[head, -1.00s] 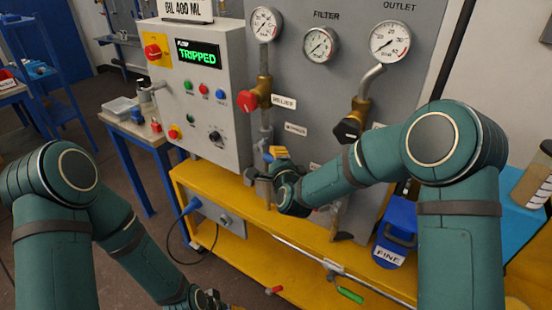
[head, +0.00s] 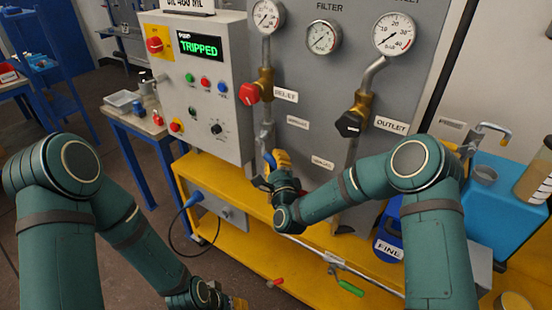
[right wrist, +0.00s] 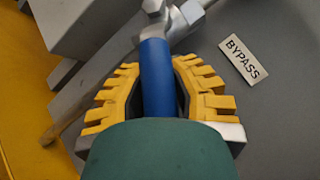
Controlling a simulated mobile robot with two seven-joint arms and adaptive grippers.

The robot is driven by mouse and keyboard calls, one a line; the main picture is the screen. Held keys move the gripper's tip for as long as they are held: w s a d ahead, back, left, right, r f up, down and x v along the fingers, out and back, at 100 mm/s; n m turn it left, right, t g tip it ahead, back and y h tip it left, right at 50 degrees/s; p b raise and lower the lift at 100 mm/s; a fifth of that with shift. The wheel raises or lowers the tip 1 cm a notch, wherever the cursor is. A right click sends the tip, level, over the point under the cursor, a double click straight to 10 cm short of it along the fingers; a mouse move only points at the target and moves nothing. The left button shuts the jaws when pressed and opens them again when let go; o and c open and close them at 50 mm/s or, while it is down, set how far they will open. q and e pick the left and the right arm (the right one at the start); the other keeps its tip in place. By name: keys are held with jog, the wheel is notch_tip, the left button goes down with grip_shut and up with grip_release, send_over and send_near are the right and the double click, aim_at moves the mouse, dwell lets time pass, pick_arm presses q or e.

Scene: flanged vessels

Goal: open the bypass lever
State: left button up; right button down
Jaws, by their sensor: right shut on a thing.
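The bypass lever has a blue handle (right wrist: 157,85) on a metal fitting, beside a BYPASS label (right wrist: 243,60) in the right wrist view. In the head view the blue handle (head: 270,160) shows next to the yellow fingers, low on the grey panel. My right gripper (head: 279,159) is shut on this handle. In the right wrist view its yellow fingers (right wrist: 157,68) stand on both sides of the handle, and my green wrist hides the handle's lower end. My left gripper (head: 238,303) is cut off by the bottom edge of the head view, so its opening does not show.
A red-knobbed relief valve (head: 250,94) is above my right gripper. A black-knobbed outlet valve (head: 348,124) is to the right. A control box (head: 200,110) reading TRIPPED stands left.

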jog(key=shift+s+a+f, duration=0.15)
jog(key=shift+a, duration=0.05)
jog(key=c, duration=0.7)
grip_release()
jog(key=shift+c, duration=0.2)
jog(key=shift+d, duration=0.1)
jog(key=v, duration=1.2)
